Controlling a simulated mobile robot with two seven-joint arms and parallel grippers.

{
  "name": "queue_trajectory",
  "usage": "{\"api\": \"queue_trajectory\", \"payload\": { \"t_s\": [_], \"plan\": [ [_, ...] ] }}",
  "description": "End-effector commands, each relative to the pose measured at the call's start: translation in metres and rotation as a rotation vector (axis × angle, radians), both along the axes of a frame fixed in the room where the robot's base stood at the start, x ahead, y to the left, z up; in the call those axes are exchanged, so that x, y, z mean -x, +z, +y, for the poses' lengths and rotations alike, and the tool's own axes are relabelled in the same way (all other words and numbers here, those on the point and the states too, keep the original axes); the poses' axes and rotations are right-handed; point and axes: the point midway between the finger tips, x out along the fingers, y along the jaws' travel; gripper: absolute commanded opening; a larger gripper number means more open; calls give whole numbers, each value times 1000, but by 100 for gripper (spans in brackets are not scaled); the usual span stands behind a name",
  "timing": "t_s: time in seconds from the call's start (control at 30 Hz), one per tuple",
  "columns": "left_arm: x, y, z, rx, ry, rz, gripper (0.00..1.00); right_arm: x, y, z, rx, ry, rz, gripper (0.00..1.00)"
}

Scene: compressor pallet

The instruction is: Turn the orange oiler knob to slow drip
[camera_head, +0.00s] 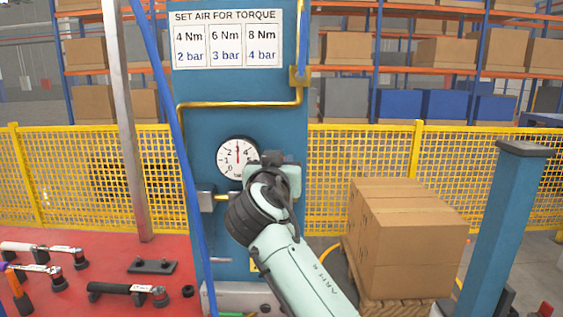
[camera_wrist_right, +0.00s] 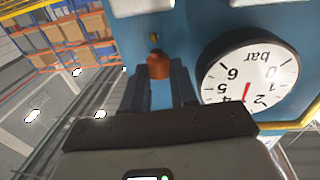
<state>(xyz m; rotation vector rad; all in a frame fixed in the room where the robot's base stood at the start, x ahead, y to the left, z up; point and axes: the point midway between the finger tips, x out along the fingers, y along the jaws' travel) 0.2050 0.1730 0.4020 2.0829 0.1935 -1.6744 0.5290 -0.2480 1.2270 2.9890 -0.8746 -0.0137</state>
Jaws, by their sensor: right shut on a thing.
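The orange oiler knob (camera_wrist_right: 158,66) shows in the right wrist view, between the two dark fingers of my right gripper (camera_wrist_right: 160,78). The fingers are shut on the knob, one on each side. In the head view my right arm reaches up to the blue panel (camera_head: 235,90), and my right gripper (camera_head: 272,165) is at the panel just right of the gauge. The arm and hand hide the knob there. Any drip marking is not readable. My left gripper is not in view.
A round white bar gauge (camera_head: 238,157) sits close beside my right gripper, its red needle pointing up. Torque tools (camera_head: 120,289) lie on the red bench (camera_head: 75,265). A blue hose (camera_head: 160,80) hangs in front of the panel. Stacked cartons (camera_head: 410,240) stand right.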

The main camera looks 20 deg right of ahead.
Motion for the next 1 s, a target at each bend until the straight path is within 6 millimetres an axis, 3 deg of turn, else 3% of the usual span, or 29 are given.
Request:
{"api": "queue_trajectory", "payload": {
  "t_s": [0.6,0.63,1.0],
  "plan": [
    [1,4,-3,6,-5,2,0,-1,-3,2,0,-41,5,0],
    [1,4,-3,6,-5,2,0,-1,-3,2,0,-41,5,37],
    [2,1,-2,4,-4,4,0,2,-1,3,0,-38,0,38]
  ]
}}
